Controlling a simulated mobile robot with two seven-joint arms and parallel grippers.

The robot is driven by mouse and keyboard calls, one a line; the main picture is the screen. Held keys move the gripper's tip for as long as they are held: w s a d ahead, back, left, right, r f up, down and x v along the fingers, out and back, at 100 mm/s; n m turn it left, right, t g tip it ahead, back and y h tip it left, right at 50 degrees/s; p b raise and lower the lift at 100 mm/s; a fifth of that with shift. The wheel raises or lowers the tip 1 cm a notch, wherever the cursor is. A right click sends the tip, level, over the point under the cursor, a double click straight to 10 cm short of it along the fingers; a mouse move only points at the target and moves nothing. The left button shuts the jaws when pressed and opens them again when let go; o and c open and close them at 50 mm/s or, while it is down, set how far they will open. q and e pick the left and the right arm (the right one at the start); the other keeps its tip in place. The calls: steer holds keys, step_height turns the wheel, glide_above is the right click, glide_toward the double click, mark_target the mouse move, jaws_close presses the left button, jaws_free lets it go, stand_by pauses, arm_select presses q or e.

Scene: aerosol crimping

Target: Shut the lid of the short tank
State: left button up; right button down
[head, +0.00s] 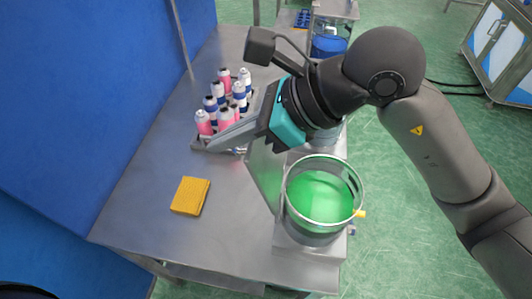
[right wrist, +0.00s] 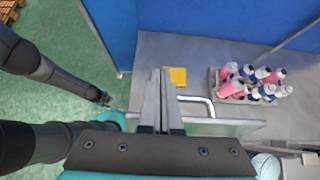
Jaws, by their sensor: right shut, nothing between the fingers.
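The short tank (head: 320,212) is a clear round vessel with green liquid, on a metal stand at the table's right edge. Its top looks uncovered in the head view. A flat lid panel (head: 264,178) stands raised along the tank's left side. It also shows in the right wrist view, with a bent metal handle (right wrist: 208,104). My right gripper (head: 212,149) is shut and empty, above the table and beyond the panel, its fingers pointing left. In the right wrist view its fingers (right wrist: 161,74) lie together, left of the handle. My left gripper's fingers cannot be made out among the dark arm parts.
A tray (head: 200,147) of pink, white and blue cans stands behind my right fingers. A yellow sponge (head: 190,196) lies on the table (head: 150,228). A tank with blue liquid (head: 328,45) stands farther back. The table's front left is clear. A blue wall (head: 90,110) bounds the left.

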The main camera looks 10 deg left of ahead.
mark_target(257, 148)
steer(key=shift+f, duration=0.3)
steer(key=shift+d, duration=0.1)
steer(key=shift+s+d+f+b, duration=0.15)
steer(key=shift+d+b, duration=0.25)
steer(key=shift+d, duration=0.5)
steer(key=shift+d+f+b, duration=0.15)
steer(key=shift+d+b, duration=0.2)
steer(key=shift+d, duration=0.55)
steer(key=shift+d+r+b, duration=0.1)
steer(key=shift+d+b, duration=0.4)
steer(key=shift+d, duration=1)
step_height(257, 148, up, 5)
steer(key=d+p, duration=0.2)
steer(key=d, duration=0.1)
steer(key=shift+r+p, duration=0.15)
steer(key=shift+p, duration=0.2)
steer(key=shift+s, duration=0.1)
